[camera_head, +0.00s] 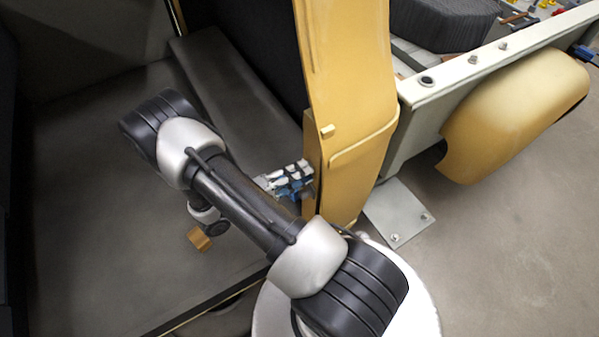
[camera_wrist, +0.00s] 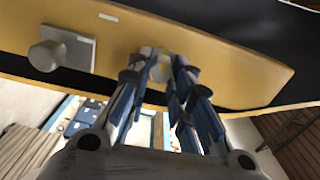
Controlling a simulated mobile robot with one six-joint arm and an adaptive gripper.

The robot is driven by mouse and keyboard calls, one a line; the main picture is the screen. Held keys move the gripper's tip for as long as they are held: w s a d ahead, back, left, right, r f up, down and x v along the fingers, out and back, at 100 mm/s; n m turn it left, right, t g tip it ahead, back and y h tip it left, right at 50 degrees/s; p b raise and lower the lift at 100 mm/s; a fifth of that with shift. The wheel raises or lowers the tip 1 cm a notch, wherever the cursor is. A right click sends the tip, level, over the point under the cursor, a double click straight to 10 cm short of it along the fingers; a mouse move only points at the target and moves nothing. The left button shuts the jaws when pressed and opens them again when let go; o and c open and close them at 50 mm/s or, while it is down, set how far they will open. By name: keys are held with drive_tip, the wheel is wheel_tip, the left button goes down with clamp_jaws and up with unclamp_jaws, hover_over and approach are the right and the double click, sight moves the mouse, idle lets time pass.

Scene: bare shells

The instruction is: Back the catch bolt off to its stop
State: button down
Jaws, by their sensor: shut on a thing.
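The catch bolt (camera_wrist: 161,67) shows in the wrist view as a pale, rounded head with a yellow mark, set on the edge face of a yellow panel (camera_wrist: 222,75). My gripper (camera_wrist: 158,72) has blue-and-grey fingers on either side of the head and is shut on it. In the head view my gripper (camera_head: 296,180) reaches the left edge of the upright yellow panel (camera_head: 350,95). There the bolt is hidden by the fingers and the panel edge. How far the bolt stands out cannot be told.
A grey knob on a square plate (camera_wrist: 80,51) sits left of the bolt on the same face. A grey sill (camera_head: 235,100) and dark floor lie left of the panel. A pale beam (camera_head: 500,62) and yellow fender (camera_head: 515,115) stand right. A small orange-brown block (camera_head: 199,239) shows lower left.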

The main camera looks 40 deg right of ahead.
idle(0.3)
drive_tip(key=c, duration=1.4)
unclamp_jaws()
drive_tip(key=shift+c, duration=0.2)
drive_tip(key=v, duration=1.2)
drive_tip(key=shift+f, duration=0.1)
